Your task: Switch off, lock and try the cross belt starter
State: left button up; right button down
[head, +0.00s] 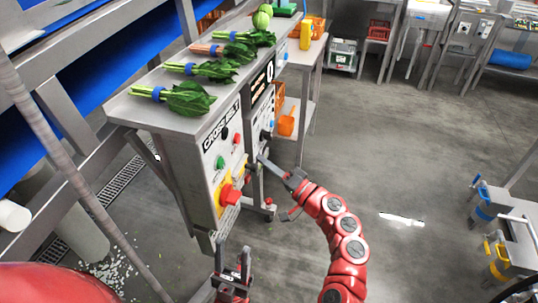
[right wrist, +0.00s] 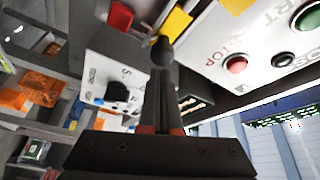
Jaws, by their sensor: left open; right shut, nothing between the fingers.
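The cross belt starter (head: 212,150) is a grey box labelled CROSS BELT. It has a green button (head: 220,162), a black button (head: 224,133), a red button (head: 237,138) and a red rotary handle on a yellow plate (head: 228,196). Its red stop button (right wrist: 236,65) and green start button (right wrist: 308,17) show upside down in the right wrist view. My right gripper (head: 261,158) is shut and empty, just right of the starter's face; its fingers (right wrist: 163,60) point up the right wrist view. My left gripper (head: 233,268) is open and empty below the starter.
Bunches of greens with blue bands (head: 187,97) lie on the steel top above. A second box with a black knob (head: 265,135) stands behind the starter; its knob (right wrist: 117,92) shows in the right wrist view. Open floor (head: 400,160) lies to the right.

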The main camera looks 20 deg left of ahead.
jog(key=shift+s+f, duration=0.1)
jog(key=shift+s, duration=0.05)
jog(key=s+p, duration=0.1)
jog(key=s, duration=0.3)
jog(key=shift+s+a+f, duration=0.1)
jog(key=shift+s, duration=0.1)
dwell(0.3)
